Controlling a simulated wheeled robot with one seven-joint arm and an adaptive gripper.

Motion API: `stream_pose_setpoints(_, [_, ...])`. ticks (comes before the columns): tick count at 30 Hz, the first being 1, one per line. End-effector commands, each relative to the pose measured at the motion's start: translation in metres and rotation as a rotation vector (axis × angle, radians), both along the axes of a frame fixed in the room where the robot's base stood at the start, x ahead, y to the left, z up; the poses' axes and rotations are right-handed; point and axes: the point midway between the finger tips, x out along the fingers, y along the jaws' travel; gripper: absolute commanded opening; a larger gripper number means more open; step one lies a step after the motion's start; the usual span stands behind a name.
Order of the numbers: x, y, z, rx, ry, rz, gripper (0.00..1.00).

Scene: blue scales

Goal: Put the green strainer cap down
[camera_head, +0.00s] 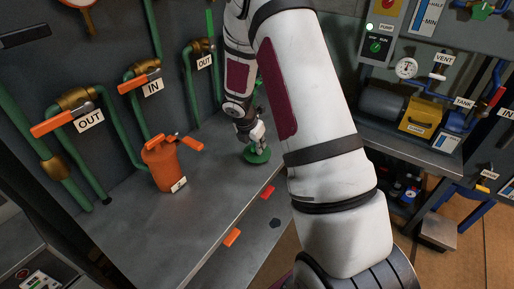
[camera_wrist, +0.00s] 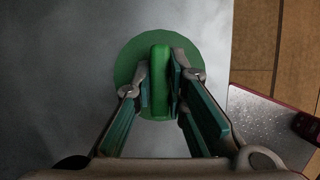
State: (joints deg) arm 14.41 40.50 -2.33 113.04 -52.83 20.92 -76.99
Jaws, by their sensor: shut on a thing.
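The green strainer cap (camera_head: 257,155) is a round disc with a raised bar handle across its top. In the wrist view the cap (camera_wrist: 130,62) shows from above, with my gripper (camera_wrist: 160,88) shut on its bar handle. In the head view my gripper (camera_head: 256,142) points down at the cap, over the grey metal bench top (camera_head: 205,195) near its right edge. I cannot tell whether the cap's underside touches the bench. My arm hides part of the area to the right of the cap.
An orange canister (camera_head: 163,165) stands on the bench to the left. Green pipes with orange-handled valves (camera_head: 62,122) line the back wall. The bench's front edge runs close to the cap, with a lower ledge holding orange handles (camera_head: 232,237). Bare bench lies between canister and cap.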

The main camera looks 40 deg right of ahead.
Motion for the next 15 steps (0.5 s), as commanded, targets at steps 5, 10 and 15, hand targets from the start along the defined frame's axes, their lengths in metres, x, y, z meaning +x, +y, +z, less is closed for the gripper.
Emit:
stream_pose_setpoints(5, [0.0012, -0.0002, -0.0125, -0.001, -0.003, 0.001, 0.00])
stream_pose_setpoints(10, [0.0011, -0.0004, -0.0119, -0.001, -0.004, 0.000, 0.00])
stream_pose_setpoints(15, [0.0007, -0.0003, -0.0161, -0.002, -0.002, 0.000, 0.15])
